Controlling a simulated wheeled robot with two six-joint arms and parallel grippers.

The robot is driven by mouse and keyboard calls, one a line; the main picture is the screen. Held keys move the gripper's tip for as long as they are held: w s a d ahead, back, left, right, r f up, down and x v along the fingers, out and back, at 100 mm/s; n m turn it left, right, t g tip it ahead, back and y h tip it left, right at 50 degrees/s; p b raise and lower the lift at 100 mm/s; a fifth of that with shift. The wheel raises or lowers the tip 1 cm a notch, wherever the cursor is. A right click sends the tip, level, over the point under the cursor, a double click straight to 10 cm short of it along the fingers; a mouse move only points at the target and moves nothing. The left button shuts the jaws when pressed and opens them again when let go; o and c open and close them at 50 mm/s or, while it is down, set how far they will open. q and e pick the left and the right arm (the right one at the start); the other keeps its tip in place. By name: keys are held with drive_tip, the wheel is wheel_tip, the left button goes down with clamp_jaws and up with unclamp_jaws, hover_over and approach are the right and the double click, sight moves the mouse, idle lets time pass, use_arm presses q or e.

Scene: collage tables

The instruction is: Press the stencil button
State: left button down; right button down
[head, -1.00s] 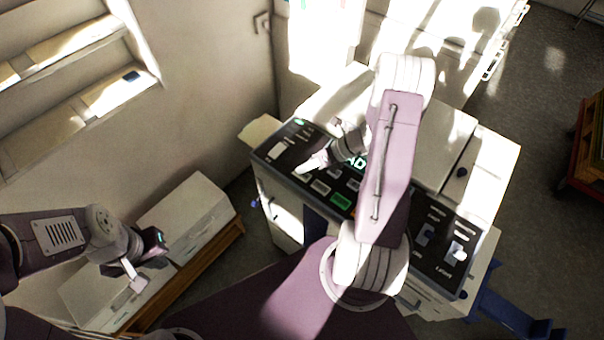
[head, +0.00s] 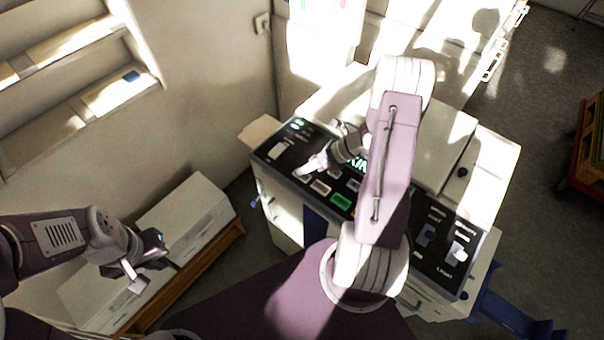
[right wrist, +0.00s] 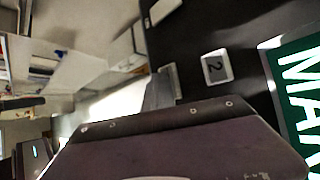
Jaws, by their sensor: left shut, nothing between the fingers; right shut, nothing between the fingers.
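A black control panel (head: 270,157) on top of the white machine carries several grey keys, a green key (head: 341,201) and a lit display (head: 358,163), partly hidden by my right arm. No key can be read as stencil in the head view. My right gripper (head: 308,168) is shut and empty, at the keys on the panel's left part; I cannot tell whether it touches one. My left gripper (head: 137,284) is shut and empty.
A low white cabinet (head: 200,215) with a wooden base stands by the left wall, beneath my left gripper. Switches (head: 459,250) sit on the panel's right end. A blue tray (head: 510,315) juts out at lower right. Open floor lies at right.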

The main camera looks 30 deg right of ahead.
sight(305, 175)
drive_tip(key=shift+r+p, duration=0.8)
wheel_tip(305, 175, up, 5)
drive_tip(key=p, duration=0.5)
idle(0.6)
